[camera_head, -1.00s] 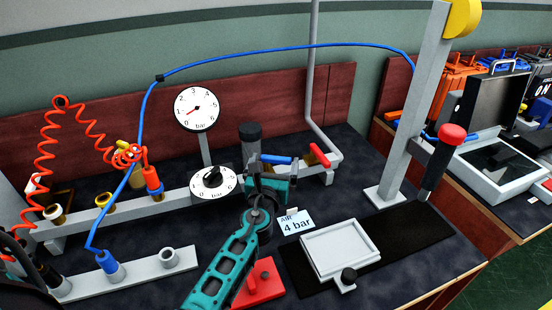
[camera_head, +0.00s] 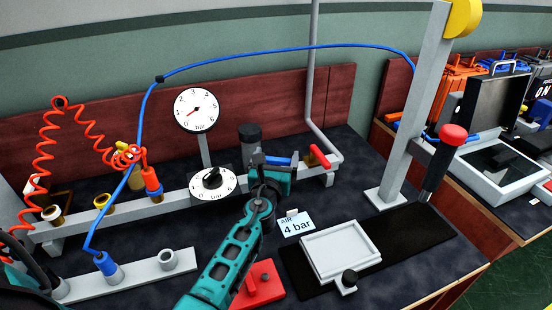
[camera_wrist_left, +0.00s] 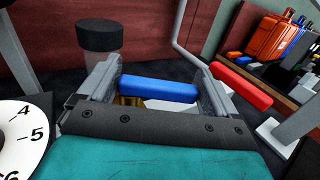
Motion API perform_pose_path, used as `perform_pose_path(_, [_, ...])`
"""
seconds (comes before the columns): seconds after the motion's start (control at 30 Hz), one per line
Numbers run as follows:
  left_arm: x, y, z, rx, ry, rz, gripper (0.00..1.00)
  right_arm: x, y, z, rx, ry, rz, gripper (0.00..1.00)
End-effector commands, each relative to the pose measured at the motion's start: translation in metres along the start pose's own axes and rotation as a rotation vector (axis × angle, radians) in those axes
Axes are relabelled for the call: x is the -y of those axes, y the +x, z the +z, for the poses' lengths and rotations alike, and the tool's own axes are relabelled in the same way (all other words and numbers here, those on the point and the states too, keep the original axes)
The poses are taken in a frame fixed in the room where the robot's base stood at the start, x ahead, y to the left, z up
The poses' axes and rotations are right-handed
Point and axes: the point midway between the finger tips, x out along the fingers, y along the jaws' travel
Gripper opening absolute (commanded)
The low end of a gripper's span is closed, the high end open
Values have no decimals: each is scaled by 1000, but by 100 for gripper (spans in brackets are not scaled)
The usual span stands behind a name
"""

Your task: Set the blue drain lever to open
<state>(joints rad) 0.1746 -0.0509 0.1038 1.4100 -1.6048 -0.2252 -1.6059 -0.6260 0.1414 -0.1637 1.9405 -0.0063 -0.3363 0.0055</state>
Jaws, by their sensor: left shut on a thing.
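The blue drain lever (camera_head: 281,161) sits on the grey manifold bar, to the left of a red lever (camera_head: 319,155). In the left wrist view the blue lever (camera_wrist_left: 158,88) lies crosswise between the two grey fingers, with its ends at their inner faces. My left gripper (camera_head: 272,160) reaches in from the front and is shut on the blue lever. The red lever (camera_wrist_left: 241,84) is just outside the right finger in that view. The lever's pivot is mostly hidden behind the gripper. My right gripper is not in view.
A round dial knob (camera_head: 212,183) and a black-capped filter bowl (camera_head: 250,138) stand close to the gripper. A pressure gauge (camera_head: 195,109) is behind. A "4 bar" card (camera_head: 295,224), a grey tray (camera_head: 340,250) and a red block (camera_head: 262,284) lie in front.

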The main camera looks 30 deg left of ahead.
Motion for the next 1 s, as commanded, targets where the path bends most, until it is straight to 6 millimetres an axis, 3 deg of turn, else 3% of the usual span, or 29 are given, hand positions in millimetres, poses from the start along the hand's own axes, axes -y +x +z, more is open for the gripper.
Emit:
perform_pose_path(0.27, [0, 0, 0, -1, 0, 0, 37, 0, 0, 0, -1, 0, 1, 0])
perform_pose_path(0.87, [0, -3, -1, -1, -1, -88, 37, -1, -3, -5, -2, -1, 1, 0])
perform_pose_path(0.9, [0, -3, -1, -1, -1, -88, 95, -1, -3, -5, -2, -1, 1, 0])
perform_pose_path(1.0, [0, -3, -1, -1, -1, -87, 100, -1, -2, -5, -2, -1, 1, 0])
